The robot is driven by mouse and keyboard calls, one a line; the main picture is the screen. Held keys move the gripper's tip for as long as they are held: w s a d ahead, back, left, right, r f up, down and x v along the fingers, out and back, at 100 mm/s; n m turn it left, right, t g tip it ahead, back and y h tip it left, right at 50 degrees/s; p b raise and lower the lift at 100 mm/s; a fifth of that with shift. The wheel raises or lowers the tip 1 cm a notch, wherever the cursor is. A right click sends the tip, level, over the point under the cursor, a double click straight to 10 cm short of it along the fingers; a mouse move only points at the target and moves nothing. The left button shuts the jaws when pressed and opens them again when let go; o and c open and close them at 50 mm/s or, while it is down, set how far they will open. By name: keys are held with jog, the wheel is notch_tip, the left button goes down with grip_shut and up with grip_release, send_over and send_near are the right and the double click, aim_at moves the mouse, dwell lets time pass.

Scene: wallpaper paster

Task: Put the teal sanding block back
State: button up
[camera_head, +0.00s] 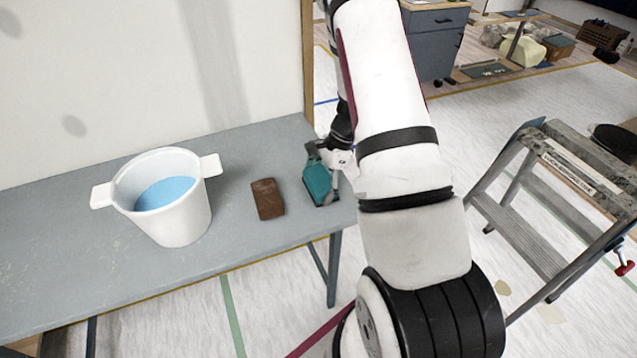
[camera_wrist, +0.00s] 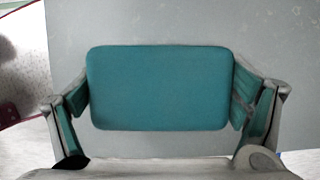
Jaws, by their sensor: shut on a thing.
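The teal sanding block (camera_wrist: 160,88) is between the two fingers of my gripper (camera_wrist: 163,105) in the wrist view, with a finger against each short side. In the head view the teal block (camera_head: 319,184) shows at the right end of the grey table (camera_head: 110,250), just right of a brown block (camera_head: 267,199). My gripper (camera_head: 328,172) is shut on the teal block there, partly hidden by my arm. I cannot tell whether the teal block touches the table top or is slightly above it.
A white two-handled bucket (camera_head: 187,222) with blue liquid stands on the table, left of the brown block. A grey stepladder (camera_head: 545,190) stands on the floor at the right. A blue-grey cabinet (camera_head: 434,45) is at the back. The table's front left is clear.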

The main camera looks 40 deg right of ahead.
jog(key=shift+f, duration=0.35)
jog(key=o, duration=0.9)
jog(key=shift+r, duration=0.1)
